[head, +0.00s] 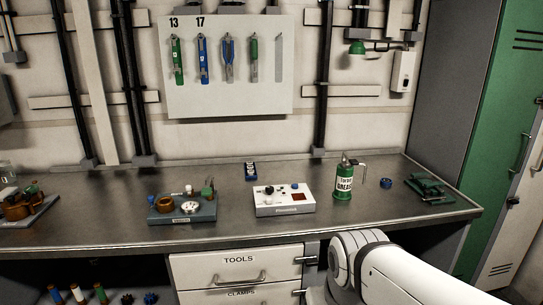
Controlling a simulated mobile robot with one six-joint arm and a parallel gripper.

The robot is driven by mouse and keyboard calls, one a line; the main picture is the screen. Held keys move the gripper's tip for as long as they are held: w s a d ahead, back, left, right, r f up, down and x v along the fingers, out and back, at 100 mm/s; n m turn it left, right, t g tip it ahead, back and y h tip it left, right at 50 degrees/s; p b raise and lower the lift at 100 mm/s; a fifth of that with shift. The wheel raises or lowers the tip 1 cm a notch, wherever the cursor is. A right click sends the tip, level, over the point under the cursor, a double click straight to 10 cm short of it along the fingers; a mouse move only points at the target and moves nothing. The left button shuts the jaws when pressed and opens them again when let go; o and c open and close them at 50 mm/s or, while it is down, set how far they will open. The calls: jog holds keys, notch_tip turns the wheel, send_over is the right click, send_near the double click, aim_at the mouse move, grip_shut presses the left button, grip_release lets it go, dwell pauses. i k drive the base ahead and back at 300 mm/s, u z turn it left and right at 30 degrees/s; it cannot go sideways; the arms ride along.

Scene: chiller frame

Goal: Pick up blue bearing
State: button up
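A small blue ring-shaped part (386,183), which looks like the blue bearing, lies on the grey metal workbench (240,230) toward its right end. It sits between the green grease can and a green metal tool, apart from both. My white arm rises at the bottom right, in front of the bench. My gripper is not in view. Nothing covers the blue part.
A green grease can (344,182) stands left of the blue part, and a green clamp-like tool (430,187) lies to its right. A white instrument box (284,200) and a grey tray (182,210) with parts sit further left. Drawers (235,266) are below.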

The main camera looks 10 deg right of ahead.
aim_at(385, 182)
jog(key=u, duration=0.05)
jog(key=k, duration=1.15)
jog(key=z, duration=0.95)
jog(key=i, duration=1.1)
jog(key=z, duration=0.55)
jog(key=i, duration=1.4)
jog(key=u, duration=0.9)
jog(key=i, duration=0.75)
jog(key=u, duration=0.55)
jog(key=k, duration=0.9)
